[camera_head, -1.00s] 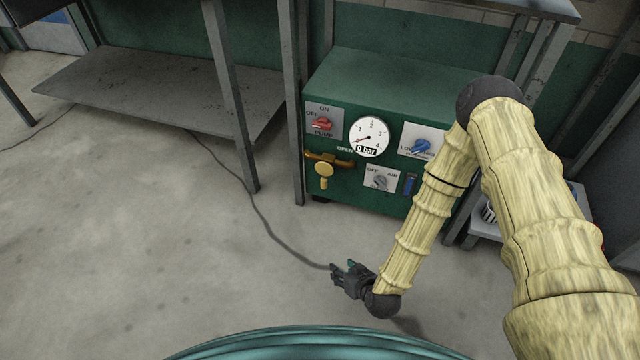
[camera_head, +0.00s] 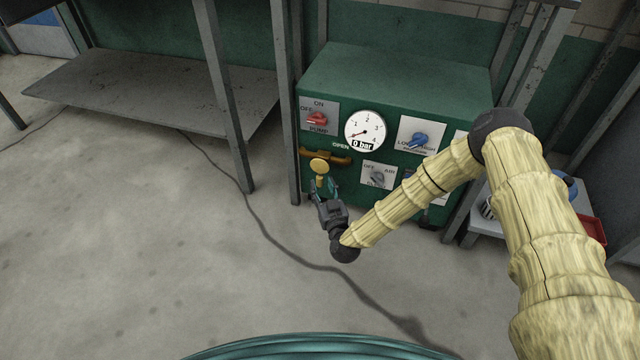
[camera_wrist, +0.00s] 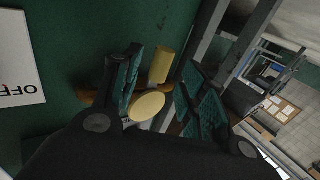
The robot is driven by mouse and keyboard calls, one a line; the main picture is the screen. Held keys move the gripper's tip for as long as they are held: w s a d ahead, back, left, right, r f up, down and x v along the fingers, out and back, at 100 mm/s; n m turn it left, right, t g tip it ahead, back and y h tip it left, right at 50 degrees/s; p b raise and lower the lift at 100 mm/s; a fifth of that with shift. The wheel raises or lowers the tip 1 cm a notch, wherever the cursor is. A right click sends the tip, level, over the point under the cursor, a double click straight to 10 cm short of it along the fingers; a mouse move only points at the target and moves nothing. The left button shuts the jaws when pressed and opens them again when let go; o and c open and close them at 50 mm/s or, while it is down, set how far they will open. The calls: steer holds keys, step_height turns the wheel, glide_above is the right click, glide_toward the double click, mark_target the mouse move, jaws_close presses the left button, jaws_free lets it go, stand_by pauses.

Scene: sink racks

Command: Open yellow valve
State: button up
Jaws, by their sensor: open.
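The yellow valve (camera_head: 319,166) is on the front of the green pump box (camera_head: 390,80), at its lower left, beside the word OPEN. It has a round yellow knob in front of a brownish-yellow horizontal pipe (camera_head: 345,158). My gripper (camera_head: 324,187) is just below the knob, pointing up at the box. In the wrist view my gripper (camera_wrist: 155,95) is open, with its two teal finger pads on either side of the valve's round knob (camera_wrist: 147,106) and yellow handle (camera_wrist: 161,66). I cannot tell whether either pad touches it.
The box also carries a red pump switch (camera_head: 317,118), a gauge (camera_head: 364,131) reading 0 bar, a blue knob (camera_head: 419,140) and a grey knob (camera_head: 377,178). A metal rack post (camera_head: 287,100) stands close left of the box. The floor in front is clear except for a cable.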

mark_target(321, 183)
steer(key=shift+b+x, duration=0.6)
steer(key=shift+x, duration=1.45)
jaws_close()
